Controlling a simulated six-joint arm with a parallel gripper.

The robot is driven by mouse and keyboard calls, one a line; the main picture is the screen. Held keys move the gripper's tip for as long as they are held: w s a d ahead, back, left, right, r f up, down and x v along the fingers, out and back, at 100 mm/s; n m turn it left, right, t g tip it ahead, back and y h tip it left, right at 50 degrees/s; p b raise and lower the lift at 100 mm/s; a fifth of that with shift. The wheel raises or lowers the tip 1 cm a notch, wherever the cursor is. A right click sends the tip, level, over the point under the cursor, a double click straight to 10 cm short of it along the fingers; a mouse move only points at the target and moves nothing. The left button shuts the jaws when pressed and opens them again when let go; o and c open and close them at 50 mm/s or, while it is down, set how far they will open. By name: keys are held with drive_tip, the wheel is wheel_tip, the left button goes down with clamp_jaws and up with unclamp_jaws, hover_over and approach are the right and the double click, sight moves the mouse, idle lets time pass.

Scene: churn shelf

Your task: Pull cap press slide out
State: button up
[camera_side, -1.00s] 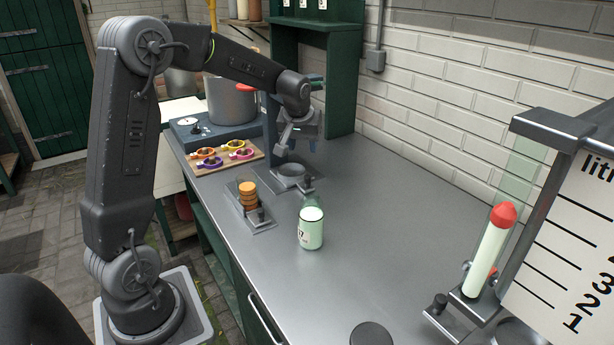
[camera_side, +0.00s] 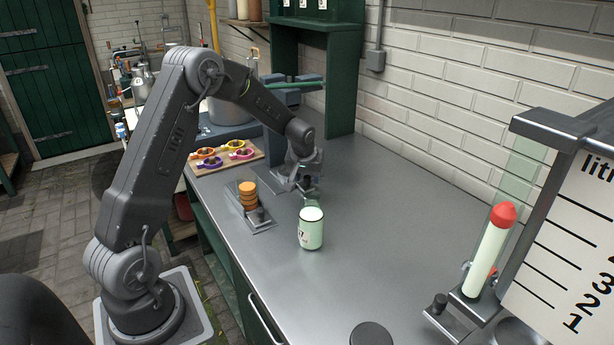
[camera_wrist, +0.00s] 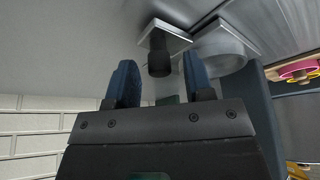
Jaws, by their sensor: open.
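The cap press slide shows in the wrist view as a pale plate (camera_wrist: 171,36) with a dark round knob (camera_wrist: 158,58). The press's pale round cup (camera_wrist: 222,52) is beside it, next to the blue-grey press column (camera_wrist: 258,105). My gripper (camera_wrist: 160,78) is open, its two blue fingers on either side of the knob's line. The knob appears just beyond the fingertips; I cannot tell whether it is between them. In the side view my gripper (camera_side: 307,183) is low at the press and hides most of the slide and cup.
A milk-filled glass bottle (camera_side: 311,230) stands close in front of my gripper. A holder with stacked orange caps (camera_side: 248,196) is to the left. A board with coloured rings (camera_side: 222,155) lies behind. A red-topped tube (camera_side: 490,250) stands right. The middle counter is clear.

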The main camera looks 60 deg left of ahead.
drive_tip(key=shift+f, duration=0.1)
clamp_jaws()
idle(0.4)
